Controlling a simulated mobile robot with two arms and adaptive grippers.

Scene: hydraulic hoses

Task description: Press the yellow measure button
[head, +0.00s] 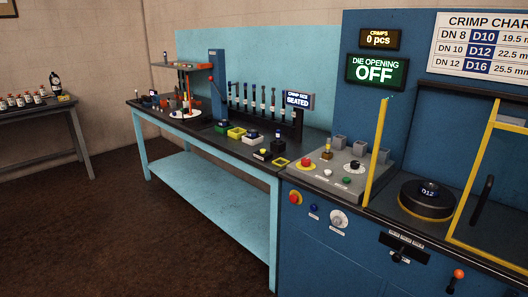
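A small yellow button (262,151) sits on a low dark box near the right end of the light blue workbench, with a small label beside it. A yellow piece (327,147) also stands on the grey control panel of the blue machine, beside a red button (306,162). The labels are too small to read, so I cannot tell for certain which one is the measure button. A small display (298,99) above the bench reads "CRIMP SIZE SEATED". Neither of my grippers is in view.
The workbench (205,195) holds several hose fittings and a rack. The blue crimp machine (340,240) stands at right with a yellow-framed guard (468,185) and a "DIE OPENING OFF" display (377,71). A side table (45,114) with bottles is at left. The brown floor in front is clear.

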